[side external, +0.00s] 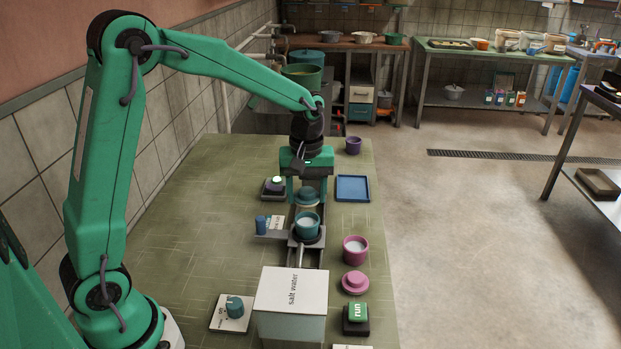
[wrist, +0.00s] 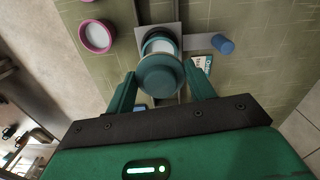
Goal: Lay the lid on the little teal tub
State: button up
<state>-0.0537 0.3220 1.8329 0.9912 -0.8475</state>
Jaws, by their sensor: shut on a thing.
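The little teal tub (side external: 307,226) stands on a grey platform on a rail near the middle of the table, open at the top with white stuff inside. In the wrist view the tub (wrist: 157,44) shows just beyond the lid, partly covered by it. The teal lid (wrist: 161,75) is a round disc with a raised knob. My gripper (wrist: 164,90) is shut on the lid. In the side view my gripper (side external: 306,190) holds the lid (side external: 308,198) above and behind the tub, apart from it as seen there.
A pink tub (side external: 355,249) and a pink lid (side external: 355,282) lie to the right. A salt water box (side external: 291,293) stands in front, with a green run button (side external: 356,318) beside it. A blue tray (side external: 352,188) and a purple cup (side external: 353,145) are further back. The left table is mostly clear.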

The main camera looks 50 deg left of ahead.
jog(key=shift+f, duration=2.25)
jog(key=shift+f, duration=0.5)
dwell(0.5)
jog(key=o, duration=1.4)
jog(key=shift+c, duration=0.2)
jog(key=shift+r, duration=0.1)
jog(key=shift+r, duration=3.4)
jog(key=shift+r, duration=0.1)
